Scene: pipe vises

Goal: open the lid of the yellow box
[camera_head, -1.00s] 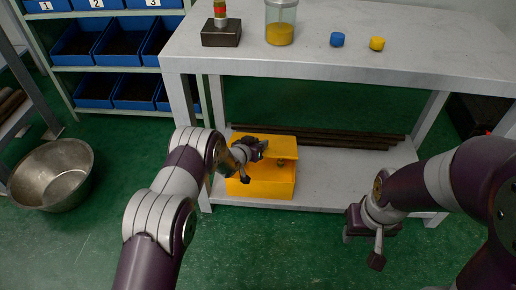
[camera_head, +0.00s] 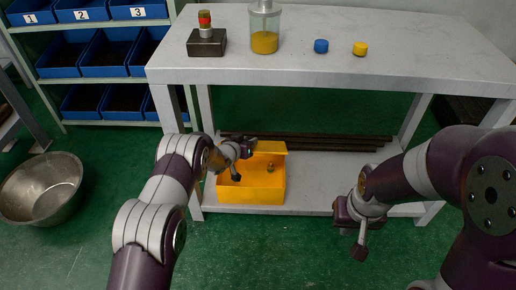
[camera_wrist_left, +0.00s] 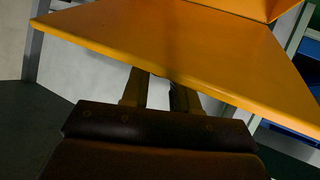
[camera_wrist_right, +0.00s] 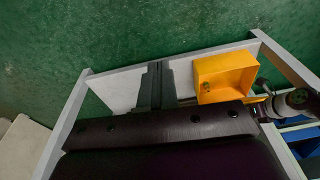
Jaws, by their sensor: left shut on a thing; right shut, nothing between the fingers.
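The yellow box (camera_head: 250,195) stands on the lower shelf of the grey table. Its lid (camera_head: 272,147) is raised and the inside shows. A small greenish-red thing (camera_head: 270,168) is inside the box. My left gripper (camera_head: 246,148) is at the lid's left side and shut on the lid; in the left wrist view the lid (camera_wrist_left: 190,50) fills the upper part, its edge across the fingers (camera_wrist_left: 160,88). My right gripper (camera_wrist_right: 157,85) is shut and empty, to the right of the box and apart from it. The right wrist view also shows the open box (camera_wrist_right: 228,72).
Dark pipes (camera_head: 320,142) lie on the lower shelf behind the box. The table top (camera_head: 400,65) holds a vise-like block (camera_head: 206,43), a jar (camera_head: 264,42) and two caps. A metal bowl (camera_head: 42,190) stands on the floor at left. The floor in front is clear.

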